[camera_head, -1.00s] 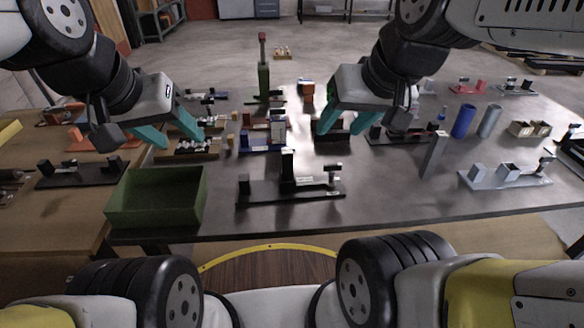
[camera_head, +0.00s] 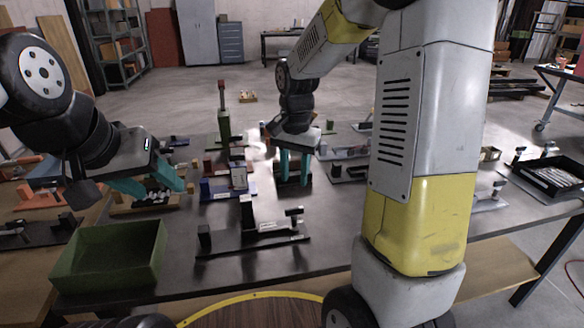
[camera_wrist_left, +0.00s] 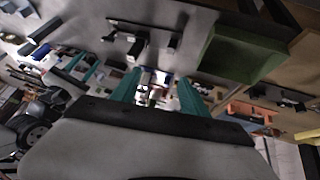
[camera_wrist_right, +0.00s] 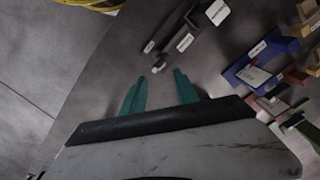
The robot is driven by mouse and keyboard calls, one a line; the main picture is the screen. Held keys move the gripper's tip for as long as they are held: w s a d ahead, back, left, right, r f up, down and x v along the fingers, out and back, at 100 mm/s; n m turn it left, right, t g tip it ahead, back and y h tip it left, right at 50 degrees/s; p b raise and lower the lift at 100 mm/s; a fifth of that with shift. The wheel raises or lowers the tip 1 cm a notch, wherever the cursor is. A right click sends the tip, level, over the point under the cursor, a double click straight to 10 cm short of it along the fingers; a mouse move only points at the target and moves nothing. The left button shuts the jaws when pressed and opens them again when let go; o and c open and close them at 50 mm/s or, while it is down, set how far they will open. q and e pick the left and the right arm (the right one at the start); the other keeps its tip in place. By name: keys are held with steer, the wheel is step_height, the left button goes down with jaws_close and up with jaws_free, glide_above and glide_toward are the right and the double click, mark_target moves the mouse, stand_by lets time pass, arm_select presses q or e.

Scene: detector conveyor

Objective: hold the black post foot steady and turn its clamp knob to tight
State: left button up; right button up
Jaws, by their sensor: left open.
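The black post foot (camera_head: 250,238) lies near the front edge of the grey table, a long flat base with an upright post. A small clamp knob (camera_head: 294,212) stands at its right end. The foot also shows in the left wrist view (camera_wrist_left: 145,32) and the right wrist view (camera_wrist_right: 180,42). How tight the knob is cannot be seen. My left gripper (camera_head: 156,190) is open, left of and behind the foot, above a dark tray.
A green bin (camera_head: 108,255) stands left of the foot at the table's front. A blue tray (camera_head: 228,190) lies behind the foot. A tall green post (camera_head: 224,125) stands further back. Bare table surrounds the foot's front.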

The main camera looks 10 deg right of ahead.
arm_select(q)
steer(key=g+y, duration=0.1)
steer(key=g, duration=0.3)
glide_toward(205, 230)
steer(key=w+f+g, duration=0.1)
steer(key=w+f+n+g+y, duration=0.1)
steer(key=w+f, duration=0.1)
steer(key=shift+w+d+f, duration=0.15)
steer(key=shift+w+f, duration=0.15)
steer(key=shift+f, duration=0.05)
step_height(205, 230, down, 8)
steer(key=shift+f, duration=0.1)
steer(key=shift+c, duration=0.2)
jaws_close()
stand_by(1.1)
